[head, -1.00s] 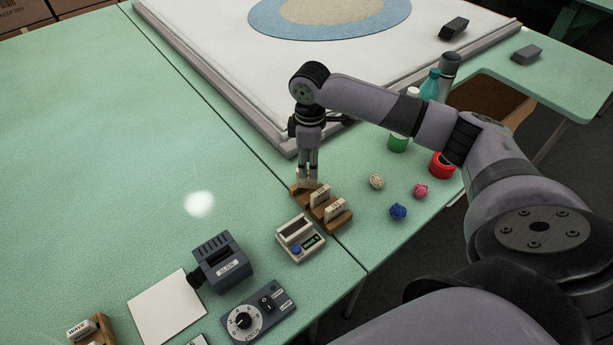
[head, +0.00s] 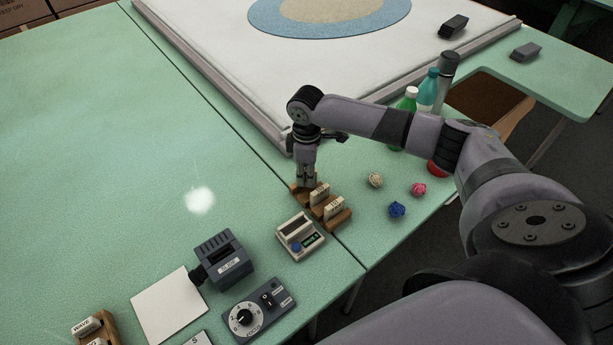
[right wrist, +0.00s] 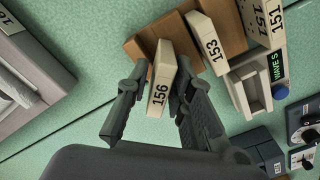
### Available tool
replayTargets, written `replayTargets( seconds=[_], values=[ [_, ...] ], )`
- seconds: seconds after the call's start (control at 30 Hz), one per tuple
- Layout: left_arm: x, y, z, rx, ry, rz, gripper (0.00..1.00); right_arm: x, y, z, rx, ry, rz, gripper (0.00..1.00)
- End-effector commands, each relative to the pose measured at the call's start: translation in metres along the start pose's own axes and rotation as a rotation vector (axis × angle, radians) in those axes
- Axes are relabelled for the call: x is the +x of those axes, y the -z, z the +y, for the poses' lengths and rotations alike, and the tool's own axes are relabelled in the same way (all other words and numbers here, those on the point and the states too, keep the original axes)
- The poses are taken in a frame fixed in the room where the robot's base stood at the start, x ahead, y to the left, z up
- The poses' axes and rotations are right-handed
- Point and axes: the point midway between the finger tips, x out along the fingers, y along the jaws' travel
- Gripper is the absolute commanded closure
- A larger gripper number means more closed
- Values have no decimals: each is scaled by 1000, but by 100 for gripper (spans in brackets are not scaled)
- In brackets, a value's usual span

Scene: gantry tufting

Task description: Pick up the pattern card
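A wooden rack (right wrist: 228,38) holds several pale pattern cards on the green table, and the rack (head: 340,224) shows in the middle of the head view. In the right wrist view, the cards read 156 (right wrist: 163,75), 153 (right wrist: 208,42) and 151 (right wrist: 262,22). My right gripper (head: 306,184) points down at the rack's far-left end. In the right wrist view, my right gripper (right wrist: 155,120) is open, with one finger on each side of the 156 card. A gap shows between the left finger and the card. My left gripper is out of view.
A small reader with a green display (head: 301,238) stands close beside the rack. Yarn balls, pink (head: 418,190), blue (head: 397,209) and cream (head: 375,180), lie to the right. Bottles (head: 428,92) stand behind my arm. The tufting frame's edge (head: 262,128) lies behind the gripper.

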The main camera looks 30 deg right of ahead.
Motion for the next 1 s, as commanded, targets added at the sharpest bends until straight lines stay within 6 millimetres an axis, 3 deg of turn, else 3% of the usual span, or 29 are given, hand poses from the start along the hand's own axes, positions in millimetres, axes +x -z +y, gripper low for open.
replayTargets(
  seconds=[0.27,0.77,1.0],
  values=[
    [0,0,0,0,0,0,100,0,0,0,0,0,0,100],
    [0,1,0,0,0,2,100,-4,0,1,1,-1,1,100],
    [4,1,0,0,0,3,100,-31,0,1,1,-4,3,100]
  ],
)
